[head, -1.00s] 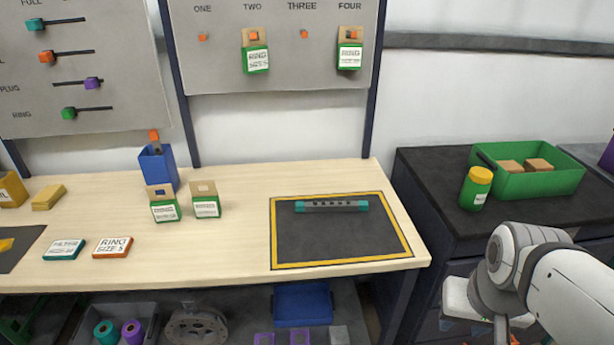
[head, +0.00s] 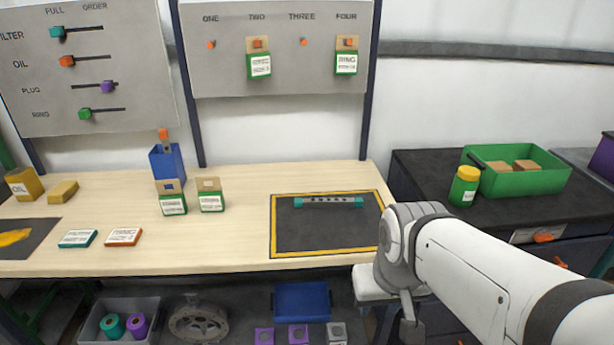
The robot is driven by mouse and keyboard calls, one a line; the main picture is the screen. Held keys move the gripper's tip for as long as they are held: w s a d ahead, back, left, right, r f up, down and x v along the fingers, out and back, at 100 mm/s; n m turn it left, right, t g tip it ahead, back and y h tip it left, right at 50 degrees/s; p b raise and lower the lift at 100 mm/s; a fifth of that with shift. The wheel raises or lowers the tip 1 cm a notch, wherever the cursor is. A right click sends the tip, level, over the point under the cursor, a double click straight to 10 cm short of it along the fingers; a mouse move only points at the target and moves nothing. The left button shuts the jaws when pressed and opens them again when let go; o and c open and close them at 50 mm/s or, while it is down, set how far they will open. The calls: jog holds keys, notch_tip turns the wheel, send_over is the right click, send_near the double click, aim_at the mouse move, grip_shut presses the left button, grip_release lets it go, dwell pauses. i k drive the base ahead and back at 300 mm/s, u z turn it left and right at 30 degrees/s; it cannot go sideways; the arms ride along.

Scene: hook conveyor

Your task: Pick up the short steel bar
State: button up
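The short steel bar (head: 329,202) lies flat on the dark mat with the yellow border (head: 290,240), at the right end of the wooden table. It is grey with dark holes along it and teal ends. My white arm comes in from the lower right, and its wrist is in front of the table's right edge, to the right of and nearer than the bar. My gripper (head: 410,325) is only partly seen low in the picture below the wrist, apart from the bar; its fingers cannot be made out.
A green bin (head: 515,180) and a yellow-capped jar (head: 464,186) stand on the dark cabinet at right. Two boxed rings (head: 210,196), a blue holder (head: 167,165) and flat labelled boxes (head: 123,237) stand left of the mat. The mat around the bar is clear.

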aim_at(299, 202)
jog(key=z, duration=0.05)
jog(key=i, duration=1)
jog(key=u, duration=0.05)
